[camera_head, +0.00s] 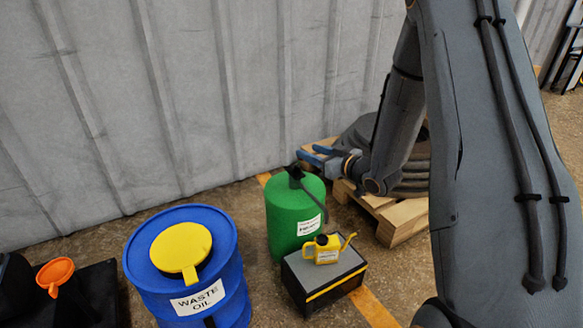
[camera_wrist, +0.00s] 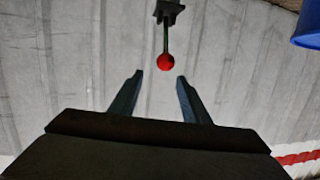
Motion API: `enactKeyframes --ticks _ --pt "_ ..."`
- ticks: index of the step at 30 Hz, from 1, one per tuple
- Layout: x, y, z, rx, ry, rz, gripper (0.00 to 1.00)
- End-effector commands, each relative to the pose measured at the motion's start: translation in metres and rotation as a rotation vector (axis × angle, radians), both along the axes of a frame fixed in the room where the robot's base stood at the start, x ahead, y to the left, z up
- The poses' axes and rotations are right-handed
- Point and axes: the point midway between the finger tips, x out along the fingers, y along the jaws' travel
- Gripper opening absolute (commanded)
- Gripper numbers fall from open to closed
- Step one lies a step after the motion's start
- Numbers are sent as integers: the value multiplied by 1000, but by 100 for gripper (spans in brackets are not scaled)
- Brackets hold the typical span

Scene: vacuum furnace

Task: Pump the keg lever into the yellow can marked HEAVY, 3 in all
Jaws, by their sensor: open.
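The green keg (camera_head: 290,222) stands upright beside the wall with a black pump head (camera_head: 294,171) on top. A dark tube runs from the head down toward the yellow can (camera_head: 327,255), which sits on a black box in front of the keg. The can's label is too small to read. In the wrist view, the lever (camera_wrist: 166,38) ends in a red ball (camera_wrist: 166,63). My gripper (camera_wrist: 159,73) is open and empty, with the ball just beyond and between its fingertips, not gripped. In the head view my gripper (camera_head: 307,155) is at the pump head's right.
The black box (camera_head: 310,283) has a yellow stripe. A blue WASTE OIL drum (camera_head: 190,270) with a yellow lid stands left of the keg. A wooden pallet (camera_head: 400,220) with dark coils is behind right. An orange funnel (camera_head: 56,272) is far left. A corrugated wall runs behind.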

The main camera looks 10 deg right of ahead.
Motion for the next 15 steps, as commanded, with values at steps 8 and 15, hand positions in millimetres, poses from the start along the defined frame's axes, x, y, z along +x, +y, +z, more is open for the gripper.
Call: enactKeyframes --ticks 8,15 --pt "4 3 -34 113 -117 82 43" --pt "12 10 -36 136 -139 101 43"
